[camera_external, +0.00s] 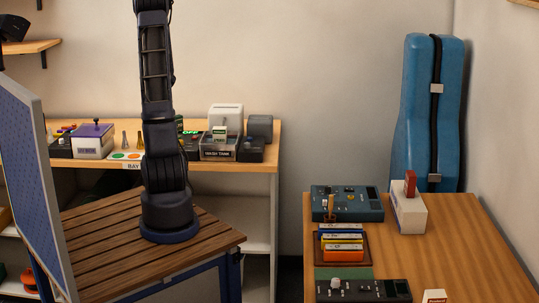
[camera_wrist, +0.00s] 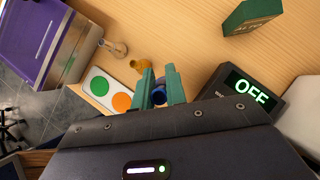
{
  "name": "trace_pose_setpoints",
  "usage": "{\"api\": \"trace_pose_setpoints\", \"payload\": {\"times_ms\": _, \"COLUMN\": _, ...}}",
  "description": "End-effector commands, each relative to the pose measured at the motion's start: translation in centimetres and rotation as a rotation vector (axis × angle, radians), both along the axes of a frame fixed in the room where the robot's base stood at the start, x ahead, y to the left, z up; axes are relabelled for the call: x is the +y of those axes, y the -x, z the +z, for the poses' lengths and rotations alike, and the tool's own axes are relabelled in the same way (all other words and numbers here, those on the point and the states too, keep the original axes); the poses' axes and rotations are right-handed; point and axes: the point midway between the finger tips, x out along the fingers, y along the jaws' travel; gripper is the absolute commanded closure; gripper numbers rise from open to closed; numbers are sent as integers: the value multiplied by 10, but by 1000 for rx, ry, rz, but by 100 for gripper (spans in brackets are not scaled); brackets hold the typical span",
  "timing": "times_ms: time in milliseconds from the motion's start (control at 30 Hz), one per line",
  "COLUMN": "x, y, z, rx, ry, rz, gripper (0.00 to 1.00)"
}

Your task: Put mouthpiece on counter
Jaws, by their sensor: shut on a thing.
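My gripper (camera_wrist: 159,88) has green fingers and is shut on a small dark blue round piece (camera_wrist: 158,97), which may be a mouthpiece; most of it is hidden. In the wrist view, a gold mouthpiece-like piece (camera_wrist: 141,65) stands on the wooden counter (camera_wrist: 185,30) just beyond the fingers. Two such pieces (camera_external: 125,139) also show on the back counter (camera_external: 268,142) in the external view. There the gripper is out of sight, and my arm rises out of the top edge.
A white plate with green and orange dots (camera_wrist: 108,93) lies left of the fingers. A purple-topped box (camera_wrist: 40,35) is at left. A dark box reading OFF (camera_wrist: 245,95) is at right, near a green block (camera_wrist: 253,14). A second counter (camera_external: 450,260) at right holds several devices.

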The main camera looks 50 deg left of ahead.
Motion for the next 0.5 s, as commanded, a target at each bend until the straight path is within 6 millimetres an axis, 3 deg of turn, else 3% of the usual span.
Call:
{"api": "trace_pose_setpoints", "payload": {"times_ms": 233, "x": -1, "y": 0, "z": -45, "rx": 2, "ry": 3, "rz": -2, "gripper": 100}}
{"api": "trace_pose_setpoints", "payload": {"times_ms": 500, "x": 0, "y": 0, "z": -63, "rx": 1, "ry": 0, "rz": -1, "gripper": 100}}
